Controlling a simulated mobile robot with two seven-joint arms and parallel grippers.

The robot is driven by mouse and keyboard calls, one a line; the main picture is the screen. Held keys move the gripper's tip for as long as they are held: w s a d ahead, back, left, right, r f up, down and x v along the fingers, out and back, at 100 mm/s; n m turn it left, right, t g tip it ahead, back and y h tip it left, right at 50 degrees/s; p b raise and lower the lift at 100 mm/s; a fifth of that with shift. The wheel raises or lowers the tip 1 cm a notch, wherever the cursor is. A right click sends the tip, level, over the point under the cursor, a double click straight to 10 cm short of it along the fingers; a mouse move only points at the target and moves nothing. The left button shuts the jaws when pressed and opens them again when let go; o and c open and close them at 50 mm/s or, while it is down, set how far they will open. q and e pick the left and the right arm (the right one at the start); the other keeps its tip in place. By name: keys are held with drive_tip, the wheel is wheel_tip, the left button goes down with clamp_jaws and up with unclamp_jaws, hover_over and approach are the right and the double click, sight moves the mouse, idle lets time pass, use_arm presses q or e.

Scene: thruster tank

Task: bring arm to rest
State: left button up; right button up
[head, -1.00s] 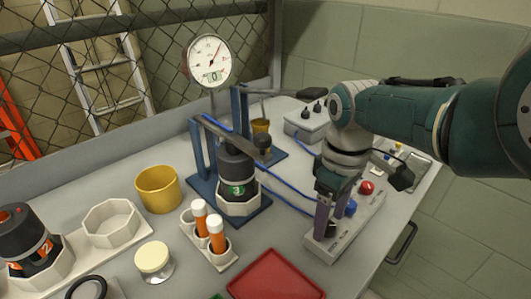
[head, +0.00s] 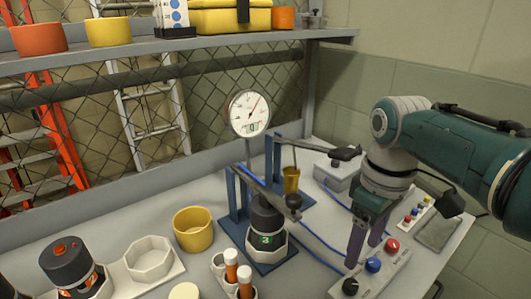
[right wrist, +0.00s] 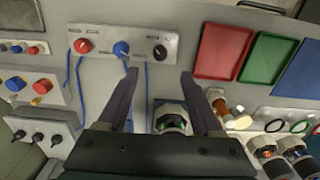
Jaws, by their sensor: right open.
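My right gripper (head: 364,250) is open and empty, its fingers pointing down over a grey control box. In the right wrist view, its two fingers (right wrist: 160,76) stand apart with nothing between them. The control box (right wrist: 192,42) carries a red knob (head: 392,245), a blue knob (head: 373,265) and a black knob (head: 350,286). The fingers appear apart from the knobs. My left gripper is not in view.
A blue stand holds a dark cylinder (head: 268,215) beside a dial gauge (head: 249,113). A shelf (head: 120,50) crosses above. A grey box (head: 335,172) lies behind the gripper.

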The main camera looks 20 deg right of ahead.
drive_tip(key=s+f+m+t+h, duration=0.1)
drive_tip(key=s+f+t, duration=0.1)
drive_tip(key=s, duration=0.7)
drive_tip(key=s+a+r+m+t+y, duration=0.1)
drive_tip(key=s+a+r, duration=0.25)
drive_tip(key=s, duration=0.25)
drive_tip(key=s+a+r+m, duration=0.1)
drive_tip(key=s+a+r, duration=0.2)
drive_tip(key=s+r, duration=0.25)
wheel_tip(320, 180, up, 33)
drive_tip(key=p, duration=3.3)
drive_tip(key=shift+s+d+t, duration=0.2)
drive_tip(key=shift+s+t, duration=0.1)
drive_tip(key=shift+s, duration=0.05)
drive_tip(key=shift+f, duration=0.1)
